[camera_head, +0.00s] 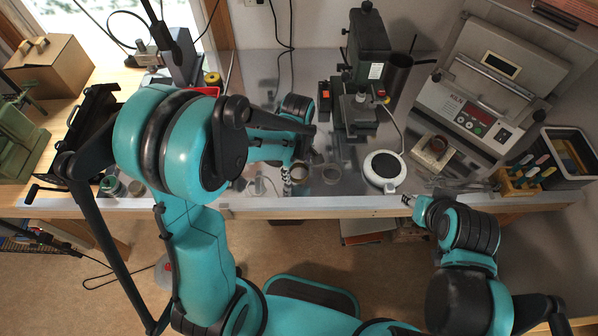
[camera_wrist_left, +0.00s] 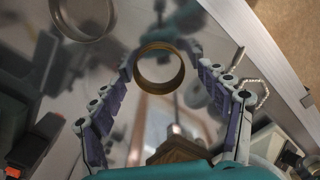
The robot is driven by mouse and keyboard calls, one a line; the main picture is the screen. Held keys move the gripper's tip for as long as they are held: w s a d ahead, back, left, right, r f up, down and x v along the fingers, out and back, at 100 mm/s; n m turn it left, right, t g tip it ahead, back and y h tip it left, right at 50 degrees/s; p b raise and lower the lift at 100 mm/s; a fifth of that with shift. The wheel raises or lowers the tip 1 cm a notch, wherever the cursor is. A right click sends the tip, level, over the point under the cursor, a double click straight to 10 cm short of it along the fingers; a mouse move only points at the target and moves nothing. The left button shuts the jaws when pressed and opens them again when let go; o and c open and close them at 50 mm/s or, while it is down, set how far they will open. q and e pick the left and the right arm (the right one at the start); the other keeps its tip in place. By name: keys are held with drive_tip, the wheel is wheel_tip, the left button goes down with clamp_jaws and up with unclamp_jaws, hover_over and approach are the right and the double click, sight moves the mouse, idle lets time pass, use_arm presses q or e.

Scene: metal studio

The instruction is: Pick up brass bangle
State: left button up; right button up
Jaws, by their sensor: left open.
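The brass bangle (camera_wrist_left: 160,89) is a plain brownish-gold ring near the middle of the left wrist view, lying on the reflective metal tabletop. It also shows in the head view (camera_head: 299,173), beside the fingers of my left gripper. My left gripper (camera_wrist_left: 163,66) is open, with one segmented finger on each side of the bangle. I cannot tell whether either finger touches it. In the head view my left gripper (camera_head: 291,175) is partly hidden by its own arm. My right gripper (camera_head: 408,200) is at the table's front edge, far from the bangle; its jaws are too small to read.
A grey ring (camera_head: 331,174) lies just right of the bangle. A dark green machine (camera_head: 368,60) stands behind, and a round white device (camera_head: 384,169) sits to the right. A beaded chain (camera_wrist_left: 262,96) lies by the right finger, near the table edge.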

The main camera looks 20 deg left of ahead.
use_arm(q)
drive_tip(key=c, duration=1.2)
